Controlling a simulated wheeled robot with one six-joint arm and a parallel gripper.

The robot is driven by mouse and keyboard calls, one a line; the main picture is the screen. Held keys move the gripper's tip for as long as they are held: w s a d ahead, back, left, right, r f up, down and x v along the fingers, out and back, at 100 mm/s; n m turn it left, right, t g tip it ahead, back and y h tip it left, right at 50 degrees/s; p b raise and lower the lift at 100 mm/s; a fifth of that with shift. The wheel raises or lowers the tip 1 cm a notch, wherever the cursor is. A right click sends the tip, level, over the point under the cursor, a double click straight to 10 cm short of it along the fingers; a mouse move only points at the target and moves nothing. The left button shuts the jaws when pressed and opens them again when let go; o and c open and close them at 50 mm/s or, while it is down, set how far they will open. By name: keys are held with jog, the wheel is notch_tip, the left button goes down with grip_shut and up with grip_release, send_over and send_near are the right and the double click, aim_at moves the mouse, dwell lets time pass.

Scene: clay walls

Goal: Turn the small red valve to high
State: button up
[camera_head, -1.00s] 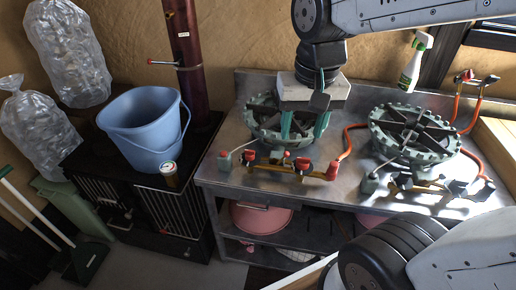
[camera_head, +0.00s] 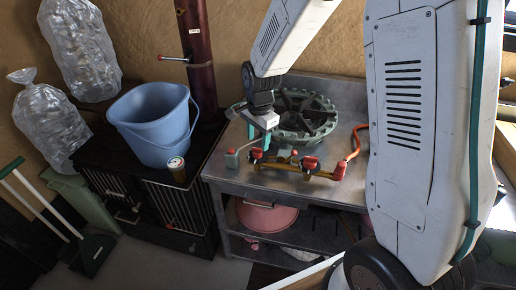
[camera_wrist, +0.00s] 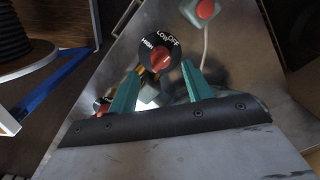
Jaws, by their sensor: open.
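A round black dial with a red knob (camera_wrist: 160,58), marked HIGH, LOW and OFF, shows in the wrist view. Its red grip slants from lower left to upper right; I cannot tell exactly which mark it points at. In the wrist view, the two teal fingertips of my gripper (camera_wrist: 160,75) lie on either side of the dial's lower part. I cannot tell whether they touch it.
A burner ring (camera_head: 300,118) stands behind the valves on the metal table (camera_head: 330,190). A box with a red button (camera_head: 232,158) is close on the left. More red valves (camera_head: 310,163) and an orange hose (camera_head: 355,140) are right. A blue bucket (camera_head: 150,122) stands further left.

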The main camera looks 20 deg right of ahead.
aim_at(259, 149)
jog(key=shift+w+f, duration=0.1)
jog(key=shift+f, duration=2.3)
jog(key=shift+c, duration=0.3)
jog(key=c, duration=0.9)
jog(key=shift+o, duration=0.2)
jog(key=shift+n, duration=0.4)
jog(key=n, duration=0.3)
jog(key=shift+n, duration=0.3)
jog(key=n, duration=0.4)
jog(key=shift+d+n, duration=0.1)
jog(key=shift+n, duration=0.2)
jog(key=n, duration=0.4)
jog(key=shift+n+g, duration=0.3)
jog(key=shift+w+n, duration=0.1)
jog(key=shift+n, duration=2.1)
